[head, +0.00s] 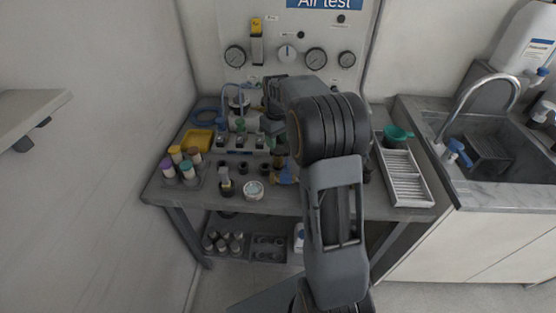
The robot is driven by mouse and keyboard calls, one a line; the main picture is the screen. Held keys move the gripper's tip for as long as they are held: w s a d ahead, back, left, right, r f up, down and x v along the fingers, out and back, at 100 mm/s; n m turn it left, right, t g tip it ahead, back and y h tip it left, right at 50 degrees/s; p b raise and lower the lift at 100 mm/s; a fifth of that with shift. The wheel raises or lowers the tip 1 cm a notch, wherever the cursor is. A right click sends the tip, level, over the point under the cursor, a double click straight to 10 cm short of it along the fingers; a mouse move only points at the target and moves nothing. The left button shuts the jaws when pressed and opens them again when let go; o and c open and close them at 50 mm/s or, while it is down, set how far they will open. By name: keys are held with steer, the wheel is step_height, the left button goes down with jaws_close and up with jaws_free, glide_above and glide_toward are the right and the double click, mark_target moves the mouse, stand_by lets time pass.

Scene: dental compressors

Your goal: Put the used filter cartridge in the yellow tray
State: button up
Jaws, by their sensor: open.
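The yellow tray (187,142) lies at the left back of the grey workbench, and it looks empty. Several capped cartridges (187,172) stand upright in a rack in front of it, with yellow, brown, purple and teal caps. A single pale-topped dark cartridge-like piece (225,183) stands upright at the bench's front. I cannot tell which piece is the used filter cartridge. My gripper (272,135) is over the middle back of the bench, right of the yellow tray, small and partly hidden by my own arm. It is open, and I see nothing held.
A round white tub (253,190) stands near the bench's front edge. A manifold block (240,143) fills the middle. A white slotted tray (404,178) and green funnel (397,134) are on the right. A gauge panel (290,40) stands behind, and a sink (490,145) is at right.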

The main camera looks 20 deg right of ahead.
mark_target(277, 157)
steer(key=shift+s+f, duration=0.2)
steer(key=shift+f, duration=3.85)
steer(key=c, duration=0.7)
